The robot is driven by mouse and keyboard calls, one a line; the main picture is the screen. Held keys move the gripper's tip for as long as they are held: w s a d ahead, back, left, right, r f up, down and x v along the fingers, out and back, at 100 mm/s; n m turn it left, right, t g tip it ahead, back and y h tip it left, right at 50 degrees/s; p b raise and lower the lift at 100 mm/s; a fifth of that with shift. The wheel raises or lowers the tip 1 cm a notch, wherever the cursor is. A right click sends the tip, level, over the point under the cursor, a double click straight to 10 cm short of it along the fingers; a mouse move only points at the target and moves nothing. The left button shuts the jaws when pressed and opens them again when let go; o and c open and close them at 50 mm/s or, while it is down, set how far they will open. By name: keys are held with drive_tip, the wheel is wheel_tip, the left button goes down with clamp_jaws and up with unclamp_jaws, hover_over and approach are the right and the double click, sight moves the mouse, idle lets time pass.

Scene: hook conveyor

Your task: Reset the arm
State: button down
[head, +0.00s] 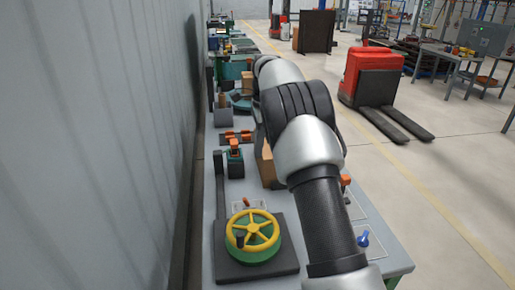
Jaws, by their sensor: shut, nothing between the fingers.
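My arm (320,215) rises from the lower right corner and reaches forward over the workbench (215,200), bending to the upper left. Its far visible part is a pale link above the bench. My gripper does not show in the head view, so I cannot see its fingers or its place relative to the bench.
A yellow handwheel (253,231) on a green body sits on the near bench, with a dark upright post beside it. A brown box (268,166) is partly behind my arm. A grey wall (90,150) runs along the left. A red pallet truck (372,76) stands right; floor nearby is clear.

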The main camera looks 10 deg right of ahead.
drive_tip(key=s+d+r+n+t+p, duration=0.25)
drive_tip(key=s+r+n, duration=0.55)
drive_tip(key=s+r, duration=1)
drive_tip(key=s+f+n+t+h, duration=0.1)
drive_tip(key=s+f+n+t, duration=0.2)
drive_tip(key=s+n, duration=0.7)
drive_tip(key=shift+s+a+f+p, duration=0.3)
drive_tip(key=shift+s+a+f, duration=0.25)
drive_tip(key=shift+s, duration=5.35)
drive_tip(key=shift+d+f, duration=0.1)
